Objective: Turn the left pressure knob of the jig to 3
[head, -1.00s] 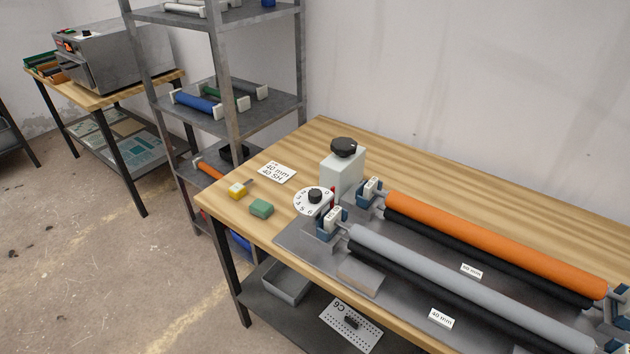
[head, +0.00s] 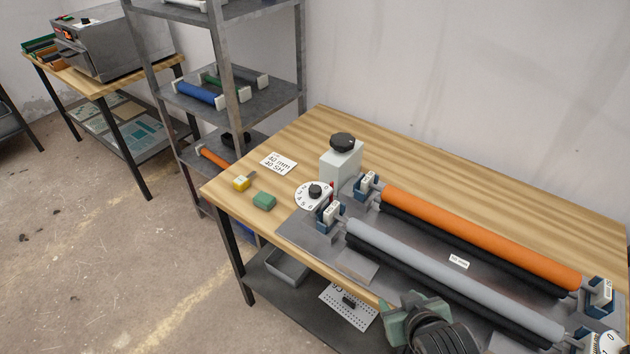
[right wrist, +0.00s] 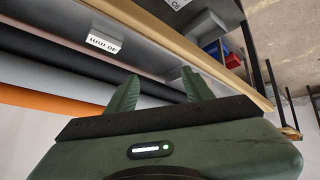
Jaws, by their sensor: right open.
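The jig (head: 305,230) lies on the wooden table, with an orange roller and a grey roller. The left pressure knob (head: 315,191) is a black knob on a white numbered dial (head: 303,199) at the jig's left end; its setting is too small to read. A second white dial (head: 610,342) is partly cut off at the lower right corner. My right gripper (head: 400,312) is at the bottom of the head view, near the table's front edge, well right of and nearer than the left knob. In the right wrist view its green fingers (right wrist: 158,88) are apart and empty. My left gripper is not in view.
A grey block with a black top knob (head: 342,160) stands behind the left dial. The table behind the orange roller is clear.

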